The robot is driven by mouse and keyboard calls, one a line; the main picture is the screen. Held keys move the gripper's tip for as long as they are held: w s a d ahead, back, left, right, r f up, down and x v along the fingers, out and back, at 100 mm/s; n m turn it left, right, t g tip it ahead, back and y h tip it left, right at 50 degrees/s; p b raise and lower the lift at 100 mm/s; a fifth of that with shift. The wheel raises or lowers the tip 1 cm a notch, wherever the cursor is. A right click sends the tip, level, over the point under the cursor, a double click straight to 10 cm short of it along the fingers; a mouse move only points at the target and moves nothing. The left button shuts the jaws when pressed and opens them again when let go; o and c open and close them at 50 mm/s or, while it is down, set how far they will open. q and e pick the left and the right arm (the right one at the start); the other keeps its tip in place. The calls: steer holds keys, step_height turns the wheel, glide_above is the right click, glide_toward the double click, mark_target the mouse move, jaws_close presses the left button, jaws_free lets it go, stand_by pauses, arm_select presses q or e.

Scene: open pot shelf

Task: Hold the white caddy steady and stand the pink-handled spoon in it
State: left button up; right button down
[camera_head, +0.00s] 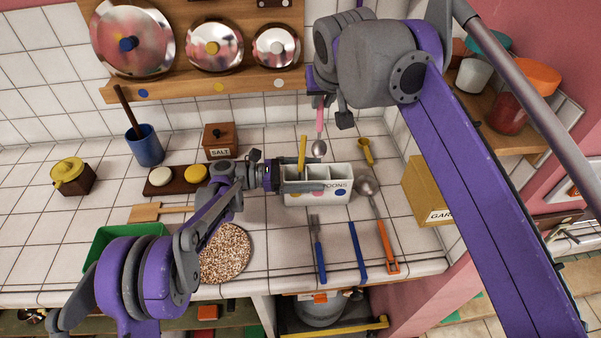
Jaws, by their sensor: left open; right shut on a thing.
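The white caddy (318,199) stands on the tiled counter, with several open compartments. A yellow-handled utensil (303,147) stands in its left part. Its front lettering is partly hidden by my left gripper. My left gripper (300,175) is open at the caddy's left end, with its fingers along the near and far sides; I cannot tell if they touch it. My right gripper (321,98) is shut on the pink-handled spoon (319,123). The spoon hangs upright, bowl down, above and behind the caddy's middle in the picture. My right wrist hides part of the grip.
A ladle with an orange handle (386,240) lies right of the caddy, and a yellow scoop (365,150) lies behind it. A fork (317,245) and a blue-handled utensil (357,250) lie in front. A salt box (220,141) and blue crock (145,147) stand left.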

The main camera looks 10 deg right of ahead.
arm_select(q)
steer(key=shift+d, duration=0.1)
jaws_close()
stand_by(0.5)
stand_by(0.3)
arm_select(e)
steer(key=shift+w+g, duration=0.4)
steer(key=shift+w, duration=0.2)
steer(key=shift+w+g, duration=0.5)
steer(key=shift+w, duration=0.05)
